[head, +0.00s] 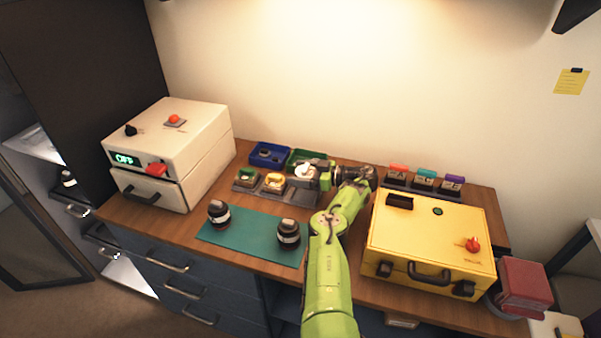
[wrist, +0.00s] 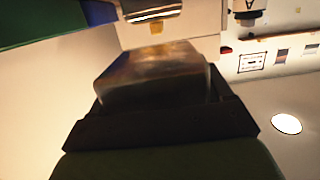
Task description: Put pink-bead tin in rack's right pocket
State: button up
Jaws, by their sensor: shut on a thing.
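The dark grey rack (head: 259,188) stands at the back middle of the worktop. A green-marked tin (head: 246,176) sits in its left pocket and a yellow-marked tin (head: 274,182) in its middle pocket. My gripper (head: 313,174) is over the rack's right end, shut on a small pale tin (head: 303,170). Its beads and their colour cannot be made out. The gripper and tin partly hide the right pocket, and I cannot tell whether the tin touches it. In the wrist view, blurred gripper parts fill the middle, with a silvery rounded thing (wrist: 150,10) at the top edge.
Blue (head: 269,154) and green (head: 305,159) trays lie behind the rack. A white box (head: 180,140) stands left, a yellow case (head: 430,245) right. Two dark lenses (head: 219,214) (head: 288,233) stand on a teal mat (head: 245,238). A holder with coloured-top blocks (head: 424,180) is back right.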

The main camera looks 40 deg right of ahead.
jog(key=shift+f+b, duration=0.5)
jog(key=shift+f, duration=0.3)
jog(key=o, duration=1)
notch_tip(320, 180, up, 10)
jog(key=shift+p, duration=0.9)
